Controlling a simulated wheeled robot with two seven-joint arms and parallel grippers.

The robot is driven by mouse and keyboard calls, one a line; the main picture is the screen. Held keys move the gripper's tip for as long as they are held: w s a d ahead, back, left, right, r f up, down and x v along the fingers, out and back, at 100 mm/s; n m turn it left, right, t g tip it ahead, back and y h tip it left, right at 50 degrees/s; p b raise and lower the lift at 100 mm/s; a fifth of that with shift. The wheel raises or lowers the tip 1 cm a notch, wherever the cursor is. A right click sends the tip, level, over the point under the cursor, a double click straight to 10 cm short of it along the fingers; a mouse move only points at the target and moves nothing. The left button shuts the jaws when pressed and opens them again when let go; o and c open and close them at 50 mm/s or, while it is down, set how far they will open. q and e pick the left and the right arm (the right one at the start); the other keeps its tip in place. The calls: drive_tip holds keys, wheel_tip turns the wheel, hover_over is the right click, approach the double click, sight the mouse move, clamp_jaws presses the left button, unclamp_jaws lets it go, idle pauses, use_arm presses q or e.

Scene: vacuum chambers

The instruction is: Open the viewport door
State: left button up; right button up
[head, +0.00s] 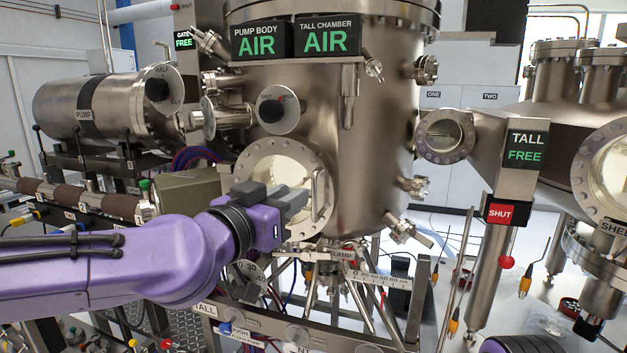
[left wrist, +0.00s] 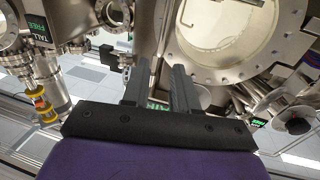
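The viewport door (head: 247,160) is a round, bolted steel flange with a pale window, on the front of the tall chamber. It looks flush with the chamber. Its upright bar handle (head: 315,196) is on the right side of the flange. The door also shows at the top of the left wrist view (left wrist: 290,18). My left gripper (head: 294,200) is in front of the door's lower part, left of the handle, and hides some of the rim. Its two dark fingers (left wrist: 160,82) are apart with nothing seen between them. My right gripper is not in view.
The tall chamber (head: 375,130) fills the middle. A side port (head: 444,137) and the TALL gate post (head: 500,170) stand to the right.

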sight(313, 185)
use_arm(q)
drive_tip(key=p+x, duration=0.1)
drive_tip(key=x, duration=0.3)
drive_tip(key=p+x, duration=0.1)
drive_tip(key=x, duration=0.4)
drive_tip(key=shift+f, duration=0.25)
clamp_jaws()
